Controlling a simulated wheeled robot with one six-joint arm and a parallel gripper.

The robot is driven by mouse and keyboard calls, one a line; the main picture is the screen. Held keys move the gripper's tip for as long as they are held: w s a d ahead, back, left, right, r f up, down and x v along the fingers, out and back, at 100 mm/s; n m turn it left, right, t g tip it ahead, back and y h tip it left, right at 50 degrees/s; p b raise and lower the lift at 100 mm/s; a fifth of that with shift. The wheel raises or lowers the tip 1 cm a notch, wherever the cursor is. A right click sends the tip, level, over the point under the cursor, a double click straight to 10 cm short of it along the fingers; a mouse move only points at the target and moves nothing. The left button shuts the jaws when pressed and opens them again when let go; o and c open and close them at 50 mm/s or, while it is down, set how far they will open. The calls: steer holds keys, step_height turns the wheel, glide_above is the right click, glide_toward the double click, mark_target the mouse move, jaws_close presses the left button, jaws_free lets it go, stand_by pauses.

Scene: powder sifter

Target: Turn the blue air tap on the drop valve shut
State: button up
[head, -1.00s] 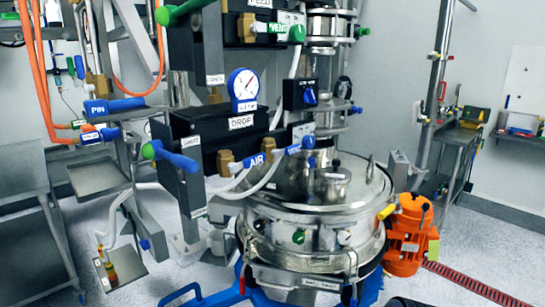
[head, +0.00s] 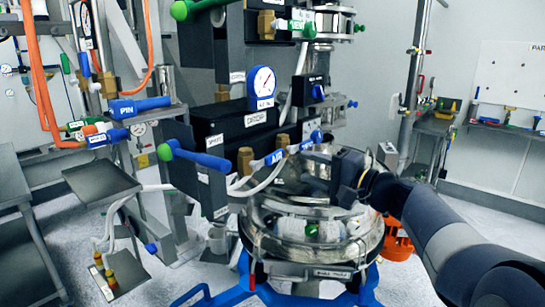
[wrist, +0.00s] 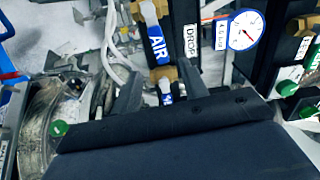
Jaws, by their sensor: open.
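The drop valve is a black block with a white DROP label (head: 255,119) and a round gauge (head: 262,82). The blue AIR tap lever (head: 275,157) sticks out to the right from a brass fitting on the block's front. In the wrist view its AIR lettering (wrist: 156,42) shows at the upper middle. A second brass fitting with a blue labelled lever (wrist: 166,99) shows below it, between my fingers' lines. My gripper (wrist: 160,88) is open and empty. In the head view my gripper (head: 343,172) is over the sifter lid, right of the blue levers. Contact is not visible.
The steel sifter (head: 275,245) stands below on a blue frame (head: 255,290). White hoses (head: 240,183) hang under the AIR lever. A blue lever with a round end (head: 205,159) projects at left. A green VENT lever (head: 300,25) sits above. Clear floor lies at right.

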mark_target(278, 157)
steer(key=p+x, duration=0.2)
steer(key=x, duration=0.8)
steer(key=shift+w+a+p, duration=0.15)
steer(key=shift+a+p, duration=0.05)
steer(key=shift+p, duration=0.2)
jaws_close()
